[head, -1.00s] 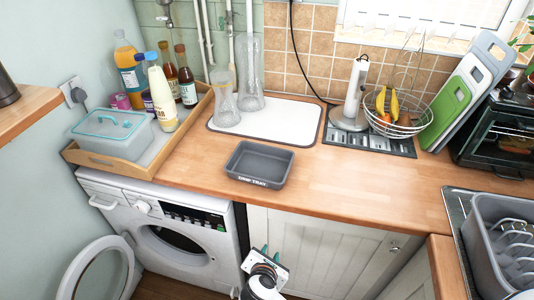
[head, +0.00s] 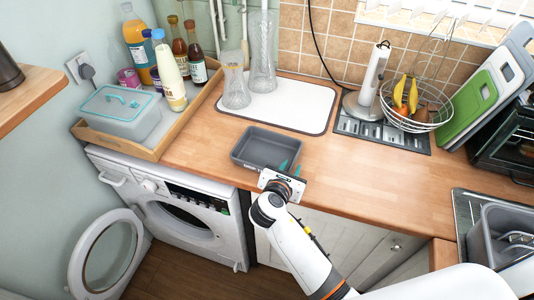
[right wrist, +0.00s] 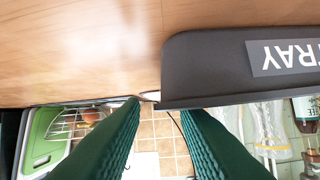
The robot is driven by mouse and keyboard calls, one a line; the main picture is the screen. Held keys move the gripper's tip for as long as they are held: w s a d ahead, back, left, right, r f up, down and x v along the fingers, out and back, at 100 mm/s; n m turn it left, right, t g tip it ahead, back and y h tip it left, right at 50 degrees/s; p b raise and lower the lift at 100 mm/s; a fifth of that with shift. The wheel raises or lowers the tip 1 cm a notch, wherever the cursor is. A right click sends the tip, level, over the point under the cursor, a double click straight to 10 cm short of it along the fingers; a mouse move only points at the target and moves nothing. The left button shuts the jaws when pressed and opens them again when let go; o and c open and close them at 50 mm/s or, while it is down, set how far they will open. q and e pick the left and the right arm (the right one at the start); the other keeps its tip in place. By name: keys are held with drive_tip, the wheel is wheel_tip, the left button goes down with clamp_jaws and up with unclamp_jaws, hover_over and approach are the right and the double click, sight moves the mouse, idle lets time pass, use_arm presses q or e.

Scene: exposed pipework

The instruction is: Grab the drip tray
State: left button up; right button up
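The drip tray (head: 262,150) is a dark grey, shallow rectangular tray. My left gripper is not in view.
A white mat (head: 282,108) with two glass vessels is behind the tray. A wooden tray (head: 150,150) with bottles and a lidded box stands left. A fruit basket (head: 415,112) is at the back right. The counter right of the tray is clear.

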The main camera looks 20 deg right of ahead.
drive_tip(key=shift+x, duration=1.9)
drive_tip(key=shift+a, duration=0.15)
clamp_jaws()
